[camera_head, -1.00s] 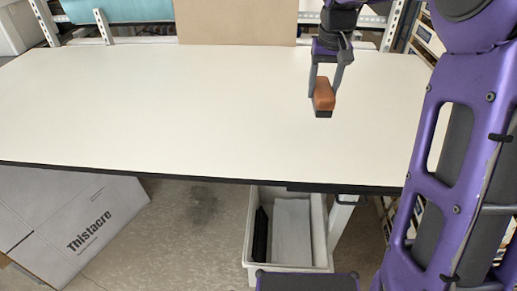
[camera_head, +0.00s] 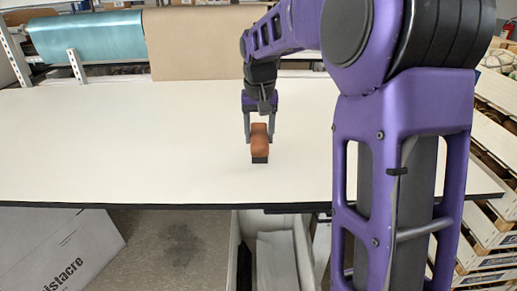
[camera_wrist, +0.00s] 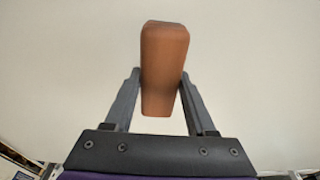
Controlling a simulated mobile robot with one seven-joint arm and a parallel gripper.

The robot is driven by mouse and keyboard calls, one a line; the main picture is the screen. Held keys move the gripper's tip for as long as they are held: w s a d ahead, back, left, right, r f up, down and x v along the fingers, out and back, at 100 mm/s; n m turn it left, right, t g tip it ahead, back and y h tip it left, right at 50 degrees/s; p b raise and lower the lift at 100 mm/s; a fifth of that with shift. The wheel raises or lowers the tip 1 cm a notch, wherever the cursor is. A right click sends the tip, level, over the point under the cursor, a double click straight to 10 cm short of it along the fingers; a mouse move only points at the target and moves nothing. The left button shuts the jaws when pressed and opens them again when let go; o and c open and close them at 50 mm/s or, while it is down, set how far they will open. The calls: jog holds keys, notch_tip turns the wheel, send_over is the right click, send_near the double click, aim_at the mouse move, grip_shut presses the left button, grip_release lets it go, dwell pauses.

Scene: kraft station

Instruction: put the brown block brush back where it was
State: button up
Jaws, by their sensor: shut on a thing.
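The brown block brush (camera_head: 260,139) has a brown wooden back and dark bristles underneath. My gripper (camera_head: 260,135) is shut on its sides and points down over the white table (camera_head: 130,140). In the wrist view my gripper (camera_wrist: 160,82) holds the brush (camera_wrist: 164,60) between its two dark fingers, with the brown back towards the camera. The bristles are hidden in that view. I cannot tell whether the bristles touch the table or hang just above it.
The tabletop is bare on both sides of the brush. A brown paper sheet (camera_head: 200,45) and a teal roll (camera_head: 85,38) are behind the table. A white bin (camera_head: 300,245) stands below the front edge, a grey box (camera_head: 50,245) at lower left, wooden crates (camera_head: 495,170) at right.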

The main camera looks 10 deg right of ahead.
aim_at(260, 136)
jog(key=shift+f, duration=1.7)
jog(key=shift+b, duration=0.3)
jog(key=shift+f, duration=0.2)
jog(key=o, duration=1.3)
jog(key=shift+r, duration=0.1)
jog(key=r, duration=0.4)
jog(key=s+r+p, duration=0.1)
jog(key=r, duration=0.3)
jog(key=r+p, duration=0.1)
jog(key=r, duration=0.3)
jog(key=shift+s+a, duration=0.2)
jog(key=shift+s, duration=0.2)
